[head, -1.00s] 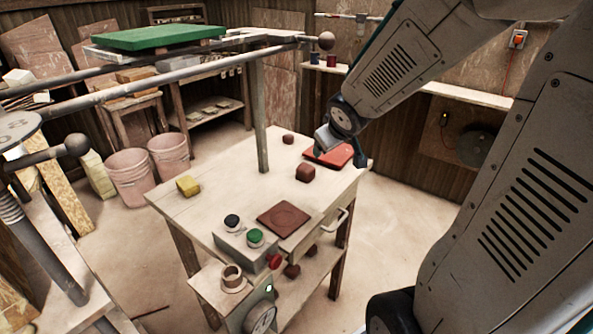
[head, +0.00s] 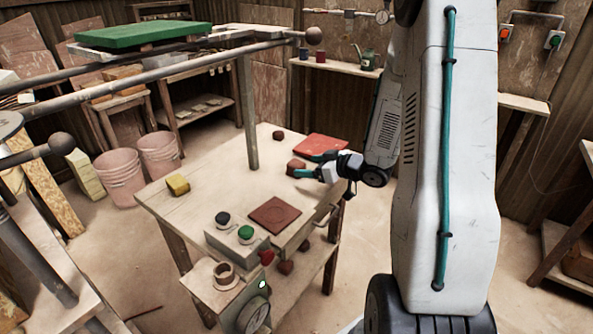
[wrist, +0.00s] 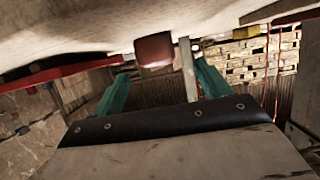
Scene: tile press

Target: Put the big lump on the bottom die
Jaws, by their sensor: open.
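The big lump (head: 295,166) is a reddish-brown block on the table's right side. In the wrist view the lump (wrist: 154,49) shows beyond and between the fingertips. My gripper (head: 304,166) is open and lies low and sideways at the table's right, its teal fingers pointing left toward the lump. Its fingers also show in the wrist view (wrist: 160,68), spread apart. I cannot tell whether they touch the lump. A dark red-brown square plate with a round mark, apparently the bottom die (head: 274,215), lies bare nearer the table's front edge.
A smaller lump (head: 278,135) and a flat red sheet (head: 323,143) lie farther back. A yellow block (head: 178,185) is at the left. A post (head: 248,115) rises from the table. A box with black and green buttons (head: 237,241) stands at the front. The table's middle is clear.

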